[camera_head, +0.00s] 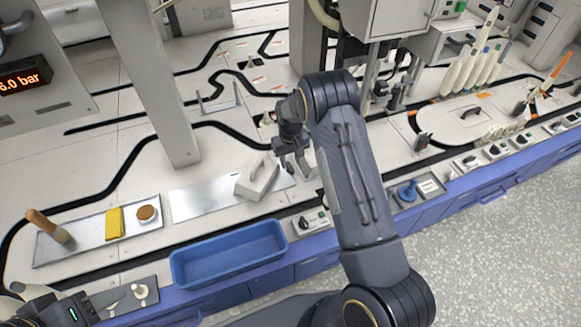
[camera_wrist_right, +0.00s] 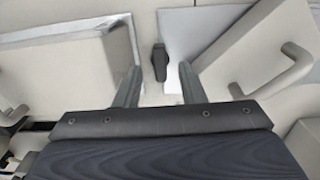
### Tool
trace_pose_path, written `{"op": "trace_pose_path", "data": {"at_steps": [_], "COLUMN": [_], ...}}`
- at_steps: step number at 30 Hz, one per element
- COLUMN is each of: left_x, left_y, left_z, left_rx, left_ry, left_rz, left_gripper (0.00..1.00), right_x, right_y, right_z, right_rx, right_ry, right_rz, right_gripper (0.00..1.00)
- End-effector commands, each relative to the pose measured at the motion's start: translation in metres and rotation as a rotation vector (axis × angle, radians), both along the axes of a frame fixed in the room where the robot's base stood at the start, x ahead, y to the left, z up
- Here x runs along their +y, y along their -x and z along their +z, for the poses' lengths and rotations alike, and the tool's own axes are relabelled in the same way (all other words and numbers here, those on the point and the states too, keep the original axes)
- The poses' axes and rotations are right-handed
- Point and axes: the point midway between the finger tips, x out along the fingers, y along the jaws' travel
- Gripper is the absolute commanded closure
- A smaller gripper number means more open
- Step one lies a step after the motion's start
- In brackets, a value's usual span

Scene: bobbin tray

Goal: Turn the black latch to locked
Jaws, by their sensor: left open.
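A small black latch (camera_wrist_right: 159,62) shows in the right wrist view, standing on a pale surface beside a bright metal plate. My right gripper (camera_wrist_right: 160,84) is open, with one finger on each side of the latch in that picture. The latch appears a little beyond the fingertips, and I see no contact. In the head view my right gripper (camera_head: 290,163) is over the bench beside a white block with a handle (camera_head: 258,178); I cannot make out the latch there. My left gripper (camera_head: 78,311) is at the lower left corner, partly cut off, open.
A blue bin (camera_head: 228,256) stands at the bench's front edge. A metal tray (camera_head: 85,238) at left holds a brush, a yellow cloth and a round brown-topped pot. A box with a black knob (camera_head: 310,221) is right of the bin. A grey post (camera_head: 160,90) rises behind.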

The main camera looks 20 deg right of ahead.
Motion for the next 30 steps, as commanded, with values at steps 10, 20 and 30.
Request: {"op": "trace_pose_path", "data": {"at_steps": [10, 20, 30], "left_x": [0.000, 0.000, 0.000], "left_y": [0.000, 0.000, 0.000], "left_z": [-0.013, -0.012, -0.012], "left_rx": [0.000, 0.000, 0.000], "left_ry": [0.000, 0.000, 0.000], "left_rz": [0.000, 0.000, 0.000], "left_gripper": [0.50, 0.50, 0.50], "right_x": [0.000, 0.000, 0.000], "right_y": [0.000, 0.000, 0.000], "right_z": [-0.032, -0.031, -0.031], "right_rx": [-0.002, -0.002, -0.001], "right_ry": [0.000, 0.000, 0.000], "right_rz": [-0.001, -0.001, -0.010], "right_gripper": [0.64, 0.89, 1.00]}}
